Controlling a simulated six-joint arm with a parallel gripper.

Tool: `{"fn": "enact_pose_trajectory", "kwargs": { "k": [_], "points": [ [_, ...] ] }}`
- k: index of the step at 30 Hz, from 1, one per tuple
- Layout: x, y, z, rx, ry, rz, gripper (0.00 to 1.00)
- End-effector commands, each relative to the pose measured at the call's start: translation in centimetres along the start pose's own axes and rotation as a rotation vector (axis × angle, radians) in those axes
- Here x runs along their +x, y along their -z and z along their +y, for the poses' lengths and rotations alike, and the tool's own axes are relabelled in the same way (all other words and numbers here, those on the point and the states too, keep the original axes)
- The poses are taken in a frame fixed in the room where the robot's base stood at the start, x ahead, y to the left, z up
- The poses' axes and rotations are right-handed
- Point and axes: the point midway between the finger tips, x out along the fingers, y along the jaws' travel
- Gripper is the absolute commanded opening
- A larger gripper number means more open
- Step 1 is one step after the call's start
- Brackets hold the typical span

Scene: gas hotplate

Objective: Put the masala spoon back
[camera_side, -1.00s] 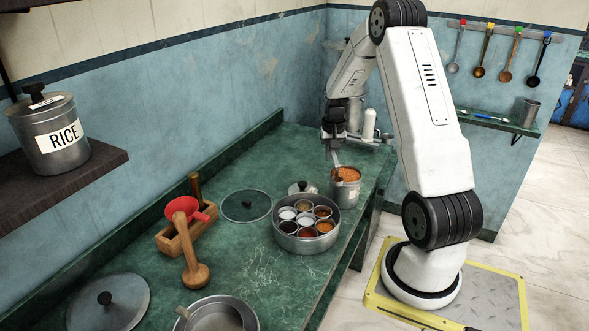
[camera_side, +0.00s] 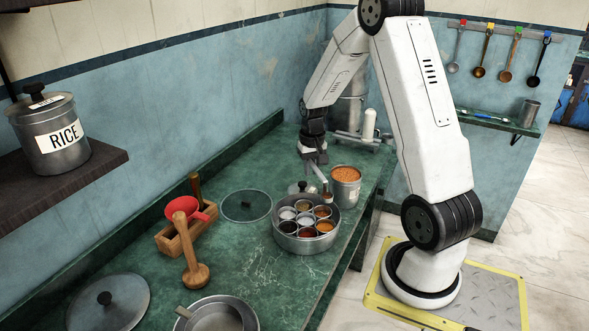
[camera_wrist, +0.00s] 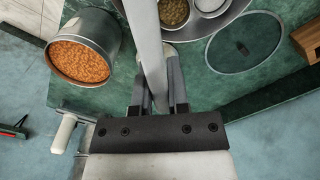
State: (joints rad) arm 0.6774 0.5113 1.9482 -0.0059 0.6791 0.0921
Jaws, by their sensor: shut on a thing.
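My gripper (camera_side: 316,163) is shut on the handle of the masala spoon (camera_side: 325,184), which hangs down from the jaws. The spoon's lower end is just above or at the back rim of the round steel masala tin (camera_side: 290,243); I cannot tell if it touches. The tin holds several small cups of spices. In the wrist view the pale spoon handle (camera_wrist: 150,50) runs up between the fingers (camera_wrist: 157,85), past the masala tin (camera_wrist: 228,22); its bowl is out of that view.
An open canister of orange lentils (camera_side: 346,189) stands right behind the masala tin. A glass lid (camera_side: 246,206) lies to the left.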

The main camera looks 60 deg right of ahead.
Motion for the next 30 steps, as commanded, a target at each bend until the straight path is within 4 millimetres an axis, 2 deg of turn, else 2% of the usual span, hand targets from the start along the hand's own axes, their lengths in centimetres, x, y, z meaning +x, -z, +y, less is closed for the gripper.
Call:
{"fn": "enact_pose_trajectory", "kwargs": {
  "k": [1,6,13,21,25,30],
  "points": [
    [0.0,-1.3,-1.5,-0.055,0.0,-0.002,0.0],
    [0.2,-5.5,-5.3,-0.221,0.001,0.0,0.0],
    [0.5,-11.7,-8.9,-0.446,0.002,0.002,0.0],
    [0.9,-18.3,-10.6,-0.669,0.003,0.003,0.0],
    [1.0,-20.1,-10.8,-0.732,0.003,0.003,0.0],
    [1.1,-21.1,-10.8,-0.764,0.004,0.004,0.0]
  ]
}}
